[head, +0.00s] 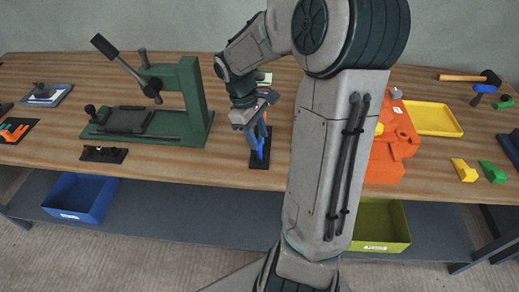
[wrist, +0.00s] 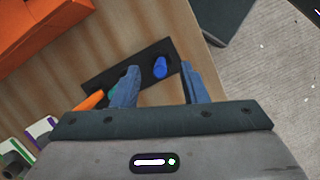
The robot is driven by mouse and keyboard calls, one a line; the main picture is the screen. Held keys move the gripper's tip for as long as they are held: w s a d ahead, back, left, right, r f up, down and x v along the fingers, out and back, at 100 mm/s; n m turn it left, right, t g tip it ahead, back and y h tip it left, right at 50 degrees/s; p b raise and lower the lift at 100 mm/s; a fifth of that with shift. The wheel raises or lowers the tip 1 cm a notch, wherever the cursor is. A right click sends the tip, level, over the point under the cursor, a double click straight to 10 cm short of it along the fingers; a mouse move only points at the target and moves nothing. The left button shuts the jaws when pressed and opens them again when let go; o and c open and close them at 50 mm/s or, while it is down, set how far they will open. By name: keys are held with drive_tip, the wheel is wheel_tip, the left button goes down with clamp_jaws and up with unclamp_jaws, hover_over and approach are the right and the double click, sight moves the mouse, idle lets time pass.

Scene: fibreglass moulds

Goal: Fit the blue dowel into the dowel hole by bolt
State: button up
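The blue dowel (wrist: 160,67) stands on a dark strip-shaped holder (wrist: 132,62), seen between my fingertips in the wrist view. My gripper (wrist: 160,70) is open, with a clear gap on both sides of the dowel. In the head view my gripper (head: 257,133) points down over the dark holder (head: 259,162), and a bright blue part (head: 262,150) shows below it. An orange piece (wrist: 91,100) and a bit of green lie partly behind my left finger. I cannot make out the dowel hole or the bolt in either view.
An orange mould block (head: 392,150) stands right of my arm, partly hidden by it; its edge shows in the wrist view (wrist: 35,25). A green press (head: 185,100) stands at left. A yellow tray (head: 432,119) is at right. The table's front edge is close to the holder.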

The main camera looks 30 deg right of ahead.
sight(260, 150)
drive_tip(key=shift+x, duration=1.2)
clamp_jaws()
